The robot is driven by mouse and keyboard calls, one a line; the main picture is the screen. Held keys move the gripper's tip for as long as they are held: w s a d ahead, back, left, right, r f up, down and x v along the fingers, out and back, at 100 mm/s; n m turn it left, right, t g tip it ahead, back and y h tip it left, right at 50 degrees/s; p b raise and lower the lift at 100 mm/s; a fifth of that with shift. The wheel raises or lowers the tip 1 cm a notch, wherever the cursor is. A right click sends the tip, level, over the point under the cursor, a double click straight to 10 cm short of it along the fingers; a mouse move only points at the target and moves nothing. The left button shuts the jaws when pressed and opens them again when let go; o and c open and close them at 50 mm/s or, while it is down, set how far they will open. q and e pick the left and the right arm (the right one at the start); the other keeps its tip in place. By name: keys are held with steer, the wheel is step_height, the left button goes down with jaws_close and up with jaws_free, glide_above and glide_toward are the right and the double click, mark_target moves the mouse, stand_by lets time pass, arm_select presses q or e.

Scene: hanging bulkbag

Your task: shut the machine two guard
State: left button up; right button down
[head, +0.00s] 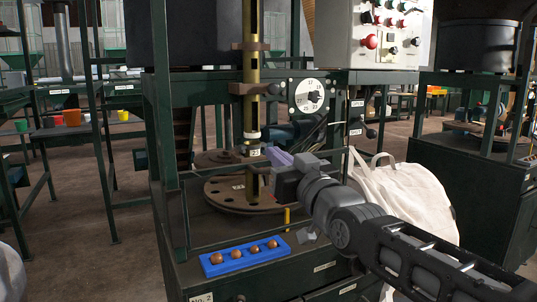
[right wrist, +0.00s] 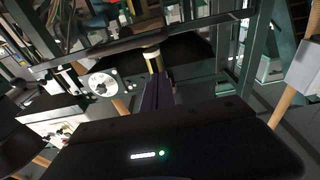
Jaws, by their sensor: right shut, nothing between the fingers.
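Machine two is the dark green press (head: 168,150) with a "No. 2" label at its lower left. Its brass column (head: 251,85) carries a small "2" tag above a round, drilled plate (head: 232,196). I cannot clearly make out which part is the guard; my right arm hides part of the machine's right side. My right gripper (head: 278,157) is shut and empty, its purple-grey fingers pointing left beside the column's lower end. In the right wrist view the closed fingers (right wrist: 158,94) point toward the column (right wrist: 153,58). My left gripper is not in view.
A blue tray (head: 245,256) with several brown balls lies on the machine's front ledge. A numbered dial (head: 309,95) and a control box (head: 385,35) stand behind. Another machine (head: 478,150) is far right. Open floor lies left.

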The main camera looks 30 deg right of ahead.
steer(key=s, duration=0.5)
steer(key=shift+s+a+f, duration=0.1)
steer(key=shift+s+f, duration=0.2)
steer(key=shift+f, duration=0.1)
